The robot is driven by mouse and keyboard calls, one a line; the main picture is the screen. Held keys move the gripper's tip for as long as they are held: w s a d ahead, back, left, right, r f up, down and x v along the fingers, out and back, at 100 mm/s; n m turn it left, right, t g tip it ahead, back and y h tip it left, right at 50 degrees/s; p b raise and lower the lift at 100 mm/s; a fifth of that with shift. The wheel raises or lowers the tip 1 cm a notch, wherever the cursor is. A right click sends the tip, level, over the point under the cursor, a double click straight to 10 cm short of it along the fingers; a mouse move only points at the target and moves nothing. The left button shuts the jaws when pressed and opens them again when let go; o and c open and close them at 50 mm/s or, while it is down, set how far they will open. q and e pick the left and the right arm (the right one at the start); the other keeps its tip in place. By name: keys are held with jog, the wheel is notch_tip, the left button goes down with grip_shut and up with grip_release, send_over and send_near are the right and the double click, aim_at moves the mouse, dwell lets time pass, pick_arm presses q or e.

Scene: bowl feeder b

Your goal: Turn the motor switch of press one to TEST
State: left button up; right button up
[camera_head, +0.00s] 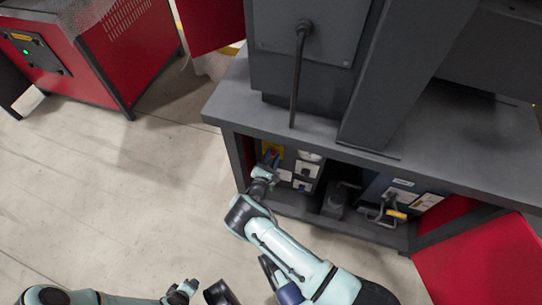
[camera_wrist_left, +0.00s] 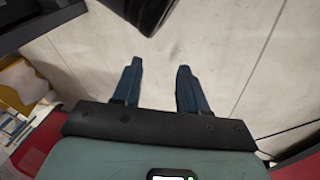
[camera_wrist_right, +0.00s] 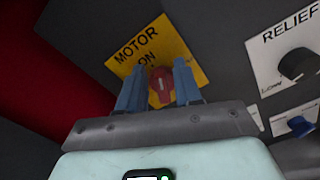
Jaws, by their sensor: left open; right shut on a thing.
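The motor switch (camera_wrist_right: 161,85) is a red knob on a yellow plate (camera_wrist_right: 181,49) lettered MOTOR and ON in the right wrist view. A white mark on the knob sits close under the word ON. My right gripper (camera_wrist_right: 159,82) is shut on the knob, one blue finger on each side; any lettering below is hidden. In the head view my right gripper (camera_head: 271,160) reaches into the open bay under the press table, at the plate. My left gripper (camera_wrist_left: 157,70) is open and empty above the floor.
A white RELIEF plate with a black knob (camera_wrist_right: 297,64) and a blue knob (camera_wrist_right: 299,124) are right of the switch. The grey press table (camera_head: 222,104) overhangs the bay. A red door (camera_head: 480,265) hangs open at right. Floor (camera_head: 110,190) at left is clear.

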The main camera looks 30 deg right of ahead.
jog(key=m, duration=0.2)
jog(key=shift+s+d+f+m+p, duration=0.1)
jog(key=shift+s+f+m+p, duration=0.05)
jog(key=shift+m+p, duration=0.2)
jog(key=m, duration=0.3)
jog(key=shift+s+d+f+m+p, duration=0.15)
jog(key=shift+f+m+p, duration=0.1)
jog(key=shift+m+p, duration=0.15)
jog(key=m, duration=0.4)
jog(key=shift+s+f+p, duration=0.1)
jog(key=shift+f+p, duration=0.25)
jog(key=shift+p, duration=0.05)
pick_arm(q)
jog(key=shift+g+h, duration=0.4)
jog(key=shift+g, duration=0.3)
jog(key=shift+s+d+r, duration=0.4)
jog(key=shift+s+r, duration=0.1)
jog(key=shift+s, duration=0.25)
jog(key=shift+s+d+r, duration=0.35)
jog(key=shift+s+r, duration=0.1)
jog(key=shift+s, duration=0.25)
jog(key=shift+s+d+r, duration=0.4)
jog(key=shift+s+r, duration=0.1)
jog(key=shift+s, duration=0.25)
pick_arm(e)
jog(key=shift+f+m, duration=0.15)
jog(key=shift+m, duration=0.9)
jog(key=o, duration=0.7)
pick_arm(q)
jog(key=shift+r, duration=0.1)
